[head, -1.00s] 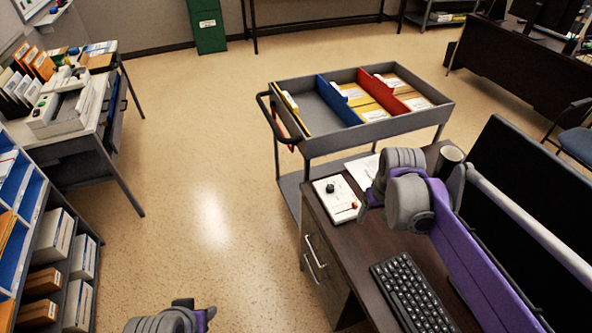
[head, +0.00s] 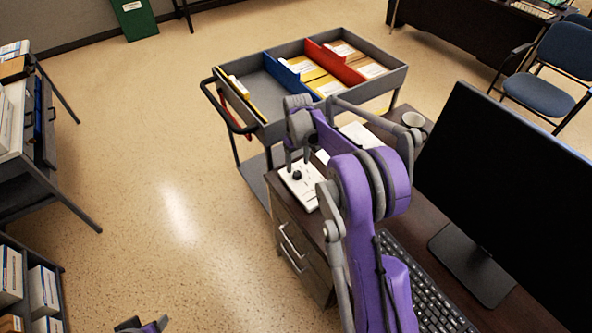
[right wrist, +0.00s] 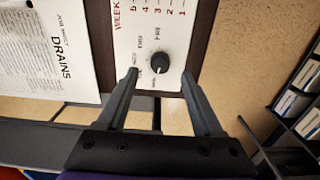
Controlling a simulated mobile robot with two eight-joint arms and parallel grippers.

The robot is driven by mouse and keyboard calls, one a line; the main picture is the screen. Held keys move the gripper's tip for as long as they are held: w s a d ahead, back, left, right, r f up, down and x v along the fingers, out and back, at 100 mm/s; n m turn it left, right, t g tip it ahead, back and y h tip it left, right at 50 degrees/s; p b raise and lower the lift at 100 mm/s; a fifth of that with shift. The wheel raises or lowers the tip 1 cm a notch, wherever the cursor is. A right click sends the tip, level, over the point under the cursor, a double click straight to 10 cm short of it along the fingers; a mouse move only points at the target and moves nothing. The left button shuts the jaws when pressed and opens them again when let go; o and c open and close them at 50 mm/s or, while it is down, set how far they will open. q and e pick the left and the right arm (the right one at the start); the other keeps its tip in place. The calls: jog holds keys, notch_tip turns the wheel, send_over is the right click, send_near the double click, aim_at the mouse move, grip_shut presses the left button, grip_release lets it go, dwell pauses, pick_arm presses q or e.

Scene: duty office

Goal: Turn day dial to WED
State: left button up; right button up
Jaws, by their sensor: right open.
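The day letters are too small to read surely, and I cannot tell which one the knob points at. My right gripper (head: 298,160) is open and empty just above the knob; in the right wrist view its fingertips (right wrist: 159,75) lie either side of it, apart from it. My left gripper (head: 142,325) shows only partly at the bottom edge.
A printed sheet (right wrist: 45,50) lies beside the panel. A grey cart (head: 262,128) with coloured dividers stands behind the desk (head: 440,190). A keyboard (head: 425,285), a large monitor (head: 505,180) and a cup (head: 413,119) are on the desk. Open floor lies to the left.

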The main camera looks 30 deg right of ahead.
aim_at(297, 173)
jog(key=shift+f, duration=2.3)
jog(key=shift+w, duration=0.1)
grip_shut()
